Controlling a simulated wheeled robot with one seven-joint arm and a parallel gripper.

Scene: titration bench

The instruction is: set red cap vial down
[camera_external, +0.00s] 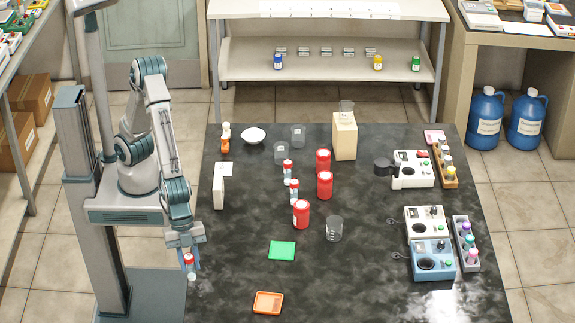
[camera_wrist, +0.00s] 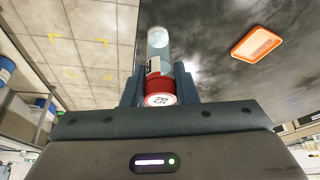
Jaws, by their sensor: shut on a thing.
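The red cap vial (camera_external: 190,266) is a small clear vial with a red cap and a white label. My gripper (camera_external: 188,262) is shut on it near the left edge of the black bench top (camera_external: 350,285). In the wrist view the vial (camera_wrist: 158,58) lies between the two fingers of my gripper (camera_wrist: 160,88), held around its red cap end. Whether the vial's bottom touches the bench cannot be told.
An orange tray (camera_external: 268,302) and a green tray (camera_external: 282,250) lie to the right on the bench. Two more red-capped vials (camera_external: 287,168), red jars (camera_external: 301,213) and a beaker (camera_external: 334,229) stand mid-bench. Devices (camera_external: 432,258) line the right side. The front right is clear.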

